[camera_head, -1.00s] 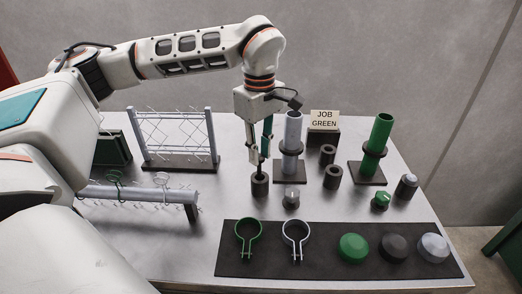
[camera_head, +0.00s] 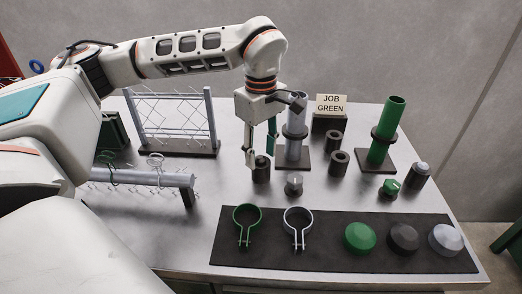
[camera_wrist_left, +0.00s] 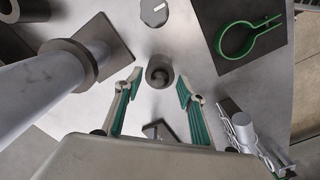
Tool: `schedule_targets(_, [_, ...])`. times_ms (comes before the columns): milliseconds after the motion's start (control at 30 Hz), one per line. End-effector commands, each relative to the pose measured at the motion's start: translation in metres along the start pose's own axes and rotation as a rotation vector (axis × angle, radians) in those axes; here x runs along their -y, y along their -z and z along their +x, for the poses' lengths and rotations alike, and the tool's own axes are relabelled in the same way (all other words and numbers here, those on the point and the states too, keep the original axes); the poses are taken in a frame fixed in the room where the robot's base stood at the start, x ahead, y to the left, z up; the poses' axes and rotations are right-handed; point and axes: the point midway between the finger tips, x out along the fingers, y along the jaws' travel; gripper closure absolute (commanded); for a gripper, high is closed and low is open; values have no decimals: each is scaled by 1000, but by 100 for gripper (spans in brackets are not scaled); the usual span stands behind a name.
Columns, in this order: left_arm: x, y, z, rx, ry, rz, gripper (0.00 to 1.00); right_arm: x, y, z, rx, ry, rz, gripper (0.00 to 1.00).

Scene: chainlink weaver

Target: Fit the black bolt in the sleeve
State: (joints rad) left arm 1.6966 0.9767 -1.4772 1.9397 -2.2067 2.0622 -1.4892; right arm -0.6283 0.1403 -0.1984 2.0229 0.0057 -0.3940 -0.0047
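A dark sleeve (camera_head: 262,174) stands upright on the table, just below my left gripper (camera_head: 260,156). In the left wrist view the sleeve (camera_wrist_left: 160,72) is a round cylinder seen from above, ahead of the fingertips. A dark round end shows inside its mouth; it looks like the black bolt (camera_wrist_left: 162,77), but how deep it sits I cannot tell. The left gripper (camera_wrist_left: 156,86) is open there, its green-padded fingers spread on either side with nothing between them. My right gripper is in neither view.
A grey post (camera_head: 295,130) with a dark collar stands close behind the sleeve. A black mat (camera_head: 330,256) with clamps and caps lies in front.

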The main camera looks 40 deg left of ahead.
Motion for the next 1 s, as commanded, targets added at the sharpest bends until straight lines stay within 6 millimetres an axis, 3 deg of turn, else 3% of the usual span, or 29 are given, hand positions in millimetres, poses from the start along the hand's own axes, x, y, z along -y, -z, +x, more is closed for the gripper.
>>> schedule_targets(267, [0,0,0,0,0,0,61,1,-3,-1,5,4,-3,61])
schedule_targets(433, [-1,0,-12,-1,-3,-1,61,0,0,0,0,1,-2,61])
schedule_targets(800, [-1,0,-84,-1,-5,0,61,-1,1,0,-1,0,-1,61])
schedule_targets(1000, [0,0,-110,-1,-1,-1,61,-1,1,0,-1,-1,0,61])
